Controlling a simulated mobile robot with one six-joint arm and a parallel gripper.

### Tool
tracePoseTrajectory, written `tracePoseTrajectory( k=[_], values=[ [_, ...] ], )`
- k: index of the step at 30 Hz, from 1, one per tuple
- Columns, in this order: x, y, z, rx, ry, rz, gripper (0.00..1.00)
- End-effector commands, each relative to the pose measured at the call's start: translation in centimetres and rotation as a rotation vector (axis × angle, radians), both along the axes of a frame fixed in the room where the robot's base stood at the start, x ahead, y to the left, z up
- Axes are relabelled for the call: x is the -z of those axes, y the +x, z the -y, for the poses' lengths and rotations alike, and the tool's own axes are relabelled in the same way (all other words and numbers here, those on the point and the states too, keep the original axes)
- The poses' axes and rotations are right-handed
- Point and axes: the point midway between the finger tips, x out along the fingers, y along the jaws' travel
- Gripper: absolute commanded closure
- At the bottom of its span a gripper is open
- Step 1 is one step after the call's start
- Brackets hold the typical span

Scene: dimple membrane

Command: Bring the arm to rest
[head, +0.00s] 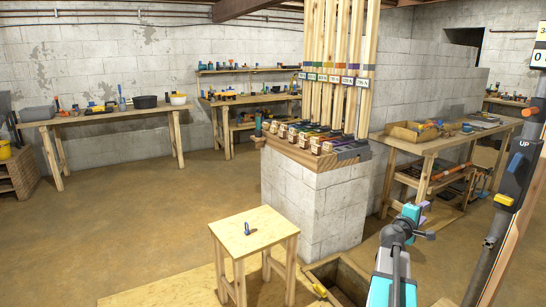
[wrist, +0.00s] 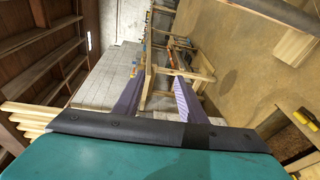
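My arm shows in the lower right of the head view, teal and grey, reaching up in front of the right-hand workbench. My gripper (head: 412,207) is at its far end, small and seen from behind. In the wrist view my gripper (wrist: 158,92) shows two purple fingers set apart with a clear gap between them. Nothing is held in the gap; only the distant bench and wall show through it. The gripper touches nothing that I can see.
A block pillar (head: 312,207) with upright wooden strips stands left of my gripper. A small wooden stool (head: 270,222) with a blue item stands in front. A cluttered workbench (head: 437,146) is behind the gripper. A post with an UP panel (head: 518,160) is at right. Open floor lies left.

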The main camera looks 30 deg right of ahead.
Motion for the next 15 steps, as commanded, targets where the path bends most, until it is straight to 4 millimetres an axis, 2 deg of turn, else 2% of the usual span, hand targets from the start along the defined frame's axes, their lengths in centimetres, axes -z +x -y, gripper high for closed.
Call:
tracePoseTrajectory(
  k=[1, 6, 12, 15],
  values=[
    [1.1, 2.0, -1.6, -0.032, 0.019, -0.012, 0.62],
    [5.6, 7.1, -6.7, -0.115, 0.089, -0.039, 0.62],
    [11.4, 11.6, -13.6, -0.194, 0.192, -0.069, 0.62],
    [14.4, 13.2, -17.2, -0.223, 0.251, -0.083, 0.62]
  ],
)
